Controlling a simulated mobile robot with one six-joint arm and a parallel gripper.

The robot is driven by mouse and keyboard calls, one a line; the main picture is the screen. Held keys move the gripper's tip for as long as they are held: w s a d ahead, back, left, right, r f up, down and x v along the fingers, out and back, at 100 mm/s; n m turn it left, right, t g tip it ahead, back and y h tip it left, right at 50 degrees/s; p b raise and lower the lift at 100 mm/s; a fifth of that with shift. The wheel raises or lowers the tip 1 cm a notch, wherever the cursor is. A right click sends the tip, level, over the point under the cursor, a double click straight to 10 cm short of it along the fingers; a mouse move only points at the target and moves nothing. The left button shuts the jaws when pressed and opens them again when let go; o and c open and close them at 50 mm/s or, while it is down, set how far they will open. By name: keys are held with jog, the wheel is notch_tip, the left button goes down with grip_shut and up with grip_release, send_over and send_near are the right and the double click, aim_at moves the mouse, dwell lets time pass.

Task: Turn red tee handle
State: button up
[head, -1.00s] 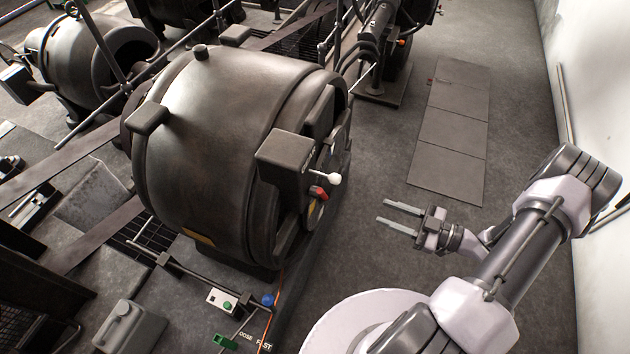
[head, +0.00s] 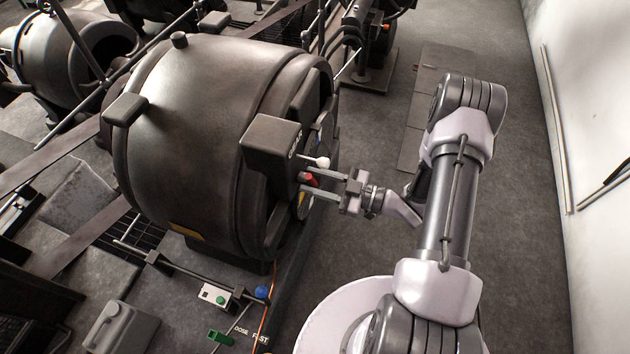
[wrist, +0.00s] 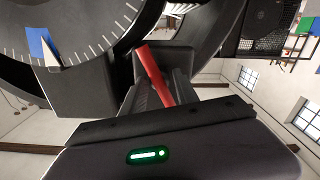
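The red tee handle (head: 311,180) is on the dark end face of the large drum-shaped dynamo, just below a white-knobbed lever (head: 322,162). In the wrist view the red bar (wrist: 154,74) lies tilted across the middle. My gripper (head: 304,181) is open, its two pale fingers apart and reaching to the handle, one above and one below it in the head view. Whether they touch it cannot be told. In the wrist view the gripper body with its green light fills the bottom and hides part of the view.
A black box (head: 270,145) juts from the dynamo above the handle, close to the upper finger. A graduated dial (wrist: 85,25) with a blue mark is close by in the wrist view. Rails and a blue knob (head: 261,292) are lower down. Floor to the right is free.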

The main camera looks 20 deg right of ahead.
grip_shut()
dwell(0.3)
dwell(1.1)
grip_release()
jog(key=p+v, duration=0.2)
jog(key=v, duration=1.5)
jog(key=shift+d+p, duration=0.2)
jog(key=shift+p, duration=0.1)
